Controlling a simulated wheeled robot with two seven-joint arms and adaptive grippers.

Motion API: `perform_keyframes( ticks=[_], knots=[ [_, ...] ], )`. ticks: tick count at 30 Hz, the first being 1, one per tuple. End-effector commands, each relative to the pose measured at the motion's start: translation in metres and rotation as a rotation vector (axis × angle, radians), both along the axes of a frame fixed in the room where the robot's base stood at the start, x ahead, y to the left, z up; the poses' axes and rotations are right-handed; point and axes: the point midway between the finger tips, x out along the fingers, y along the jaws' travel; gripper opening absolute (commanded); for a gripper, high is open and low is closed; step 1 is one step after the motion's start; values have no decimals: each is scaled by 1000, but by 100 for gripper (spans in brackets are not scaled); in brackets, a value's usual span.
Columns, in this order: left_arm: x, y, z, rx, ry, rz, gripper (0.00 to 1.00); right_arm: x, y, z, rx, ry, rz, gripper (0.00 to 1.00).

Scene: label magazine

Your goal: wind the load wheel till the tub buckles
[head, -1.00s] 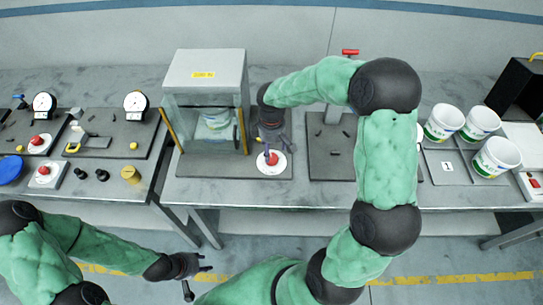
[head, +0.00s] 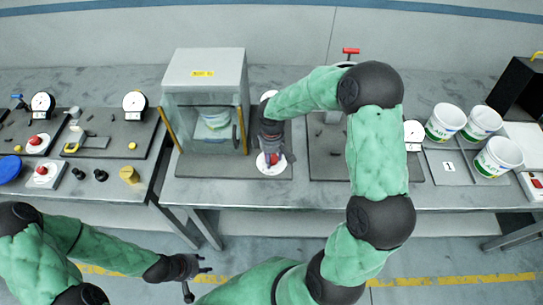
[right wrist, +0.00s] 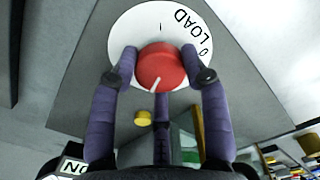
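The load wheel (right wrist: 160,66) is a red knob with a white pointer line, on a white dial (right wrist: 120,30) lettered LOAD. In the right wrist view the pointer is toward the lower left. My right gripper (head: 271,160) is over it; the fingers (right wrist: 160,75) lie along both sides of the knob and appear to touch it. The tub (head: 215,118), white with a green and blue label, stands upright in the grey press cabinet (head: 203,60); I see no buckling. My left gripper (head: 198,281) is open and empty in front of the tables.
Several white tubs (head: 445,122) stand at the right of the table. A second bench at left carries gauges (head: 134,104), red knobs (head: 37,141) and a blue dish (head: 8,169). A gauge (head: 413,134) is partly hidden behind my right arm.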

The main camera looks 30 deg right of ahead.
Motion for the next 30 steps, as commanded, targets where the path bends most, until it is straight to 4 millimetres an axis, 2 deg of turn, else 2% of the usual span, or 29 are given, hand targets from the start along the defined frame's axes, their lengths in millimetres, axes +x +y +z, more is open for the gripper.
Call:
perform_keyframes(
  ticks=[11, 30],
  knots=[
    [0, 0, -3, 0, 0, 0, 40, 0, 1, -1, 1, -1, -49, 13],
    [0, 0, -25, 0, 0, 0, 40, 1, 1, -1, 2, -2, -494, 13]
  ],
)
